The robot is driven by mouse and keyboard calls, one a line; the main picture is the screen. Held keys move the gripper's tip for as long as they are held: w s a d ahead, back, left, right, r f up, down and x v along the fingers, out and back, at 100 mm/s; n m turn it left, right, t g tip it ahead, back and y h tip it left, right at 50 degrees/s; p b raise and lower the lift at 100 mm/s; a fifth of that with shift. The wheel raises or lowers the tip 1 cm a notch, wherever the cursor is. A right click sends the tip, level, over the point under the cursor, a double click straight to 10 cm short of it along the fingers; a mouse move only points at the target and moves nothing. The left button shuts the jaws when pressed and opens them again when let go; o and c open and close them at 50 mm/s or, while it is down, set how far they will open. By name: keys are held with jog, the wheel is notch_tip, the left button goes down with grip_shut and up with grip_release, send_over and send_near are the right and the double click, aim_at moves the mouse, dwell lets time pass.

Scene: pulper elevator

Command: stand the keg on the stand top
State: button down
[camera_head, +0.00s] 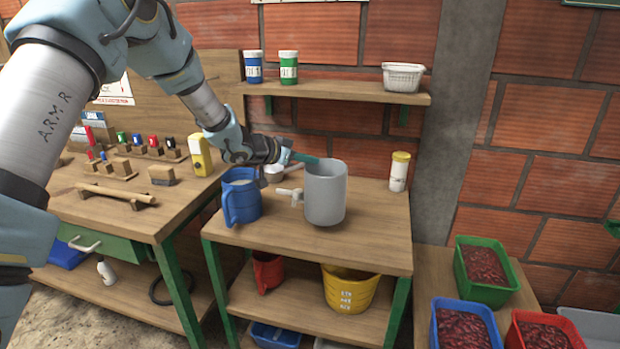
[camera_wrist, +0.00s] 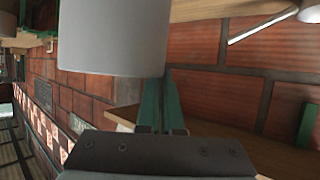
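The keg (camera_head: 325,195) is a grey, open-topped cylinder with a pale tap on its left side. It is roughly upright over the wooden stand top (camera_head: 375,240), right of centre, with a shadow under it; whether its base touches is hard to tell. My gripper (camera_head: 303,157) reaches in from the left at the keg's rim, its green fingers close together at the wall. In the wrist view the keg (camera_wrist: 115,40) fills the upper left and partly hides the fingers (camera_wrist: 163,100). The gripper looks shut on the rim.
A blue jug (camera_head: 241,200) stands close left of the keg, with a small bowl (camera_head: 273,173) behind it. A yellow-lidded jar (camera_head: 399,172) stands at the back right. A wall shelf (camera_head: 340,90) runs above. The stand's front right is clear.

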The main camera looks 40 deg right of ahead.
jog(key=shift+f+p, duration=0.35)
jog(key=shift+f, duration=1.7)
jog(key=c, duration=1.5)
grip_release()
jog(key=shift+f, duration=0.15)
jog(key=shift+c, duration=0.2)
jog(key=o, duration=0.5)
jog(key=shift+c, duration=0.2)
jog(key=b+v, duration=0.2)
jog(key=v, duration=1)
jog(key=shift+r+b, duration=0.3)
jog(key=shift+b, duration=0.05)
